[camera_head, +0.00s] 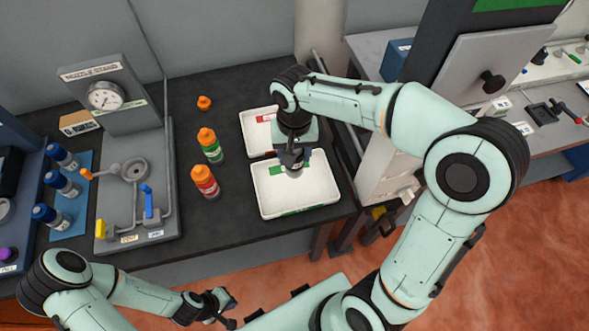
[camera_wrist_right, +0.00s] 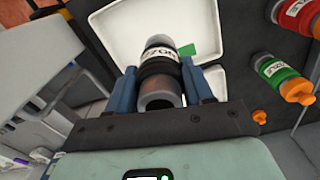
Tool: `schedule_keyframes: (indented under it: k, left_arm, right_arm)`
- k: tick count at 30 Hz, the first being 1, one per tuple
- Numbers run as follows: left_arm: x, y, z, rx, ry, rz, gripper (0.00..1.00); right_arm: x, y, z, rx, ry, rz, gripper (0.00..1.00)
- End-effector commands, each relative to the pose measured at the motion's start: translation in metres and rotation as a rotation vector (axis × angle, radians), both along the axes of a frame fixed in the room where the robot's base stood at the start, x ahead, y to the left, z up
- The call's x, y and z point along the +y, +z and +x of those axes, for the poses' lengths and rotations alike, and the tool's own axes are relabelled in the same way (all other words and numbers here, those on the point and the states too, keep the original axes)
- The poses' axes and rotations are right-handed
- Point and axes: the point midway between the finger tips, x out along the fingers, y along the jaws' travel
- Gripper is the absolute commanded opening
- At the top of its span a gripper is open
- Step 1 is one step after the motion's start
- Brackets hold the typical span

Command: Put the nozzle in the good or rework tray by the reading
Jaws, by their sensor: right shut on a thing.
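My right gripper (camera_head: 294,164) is over the white tray with green markings (camera_head: 318,203), pointing down. In the right wrist view it is shut on the nozzle (camera_wrist_right: 160,72), a dark and grey cylinder with a white lettered band, between two blue fingers. The tray lies behind the nozzle in that view; whether they touch I cannot tell. The other white tray, with a red label (camera_head: 266,118), is behind it, partly hidden by my right arm. The gauge (camera_head: 105,96) is on the stand at the left; its reading is too small to read. My left gripper (camera_head: 227,309) is empty, its fingers apart, off the table's front edge.
An orange-capped green bottle (camera_head: 210,147) and red bottle (camera_head: 205,182) stand left of the trays. An orange cap (camera_head: 204,103) is behind them.

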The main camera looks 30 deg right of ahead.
Motion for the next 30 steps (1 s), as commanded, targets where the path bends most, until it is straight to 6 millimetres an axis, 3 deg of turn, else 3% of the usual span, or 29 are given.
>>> schedule_keyframes:
  k: [3,11,18,30]
  left_arm:
    - [0.0,-0.004,-0.003,0.003,0.0,0.0,0.0]
    - [0.0,-0.005,-0.005,0.005,-0.001,-0.001,0.0]
    - [0.0,-0.009,-0.008,0.009,-0.001,0.0,0.0]
    - [0.0,-0.011,-0.009,0.01,0.0,0.0,0.0]
  right_arm:
    - [0.0,-0.022,0.0,0.0,-0.001,0.0,0.0]
    - [0.0,-0.042,0.001,-0.003,0.0,0.0,0.0]
    - [0.0,-0.075,0.001,-0.001,-0.001,0.0,0.0]
    - [0.0,-0.08,0.001,-0.005,0.0,0.001,0.0]
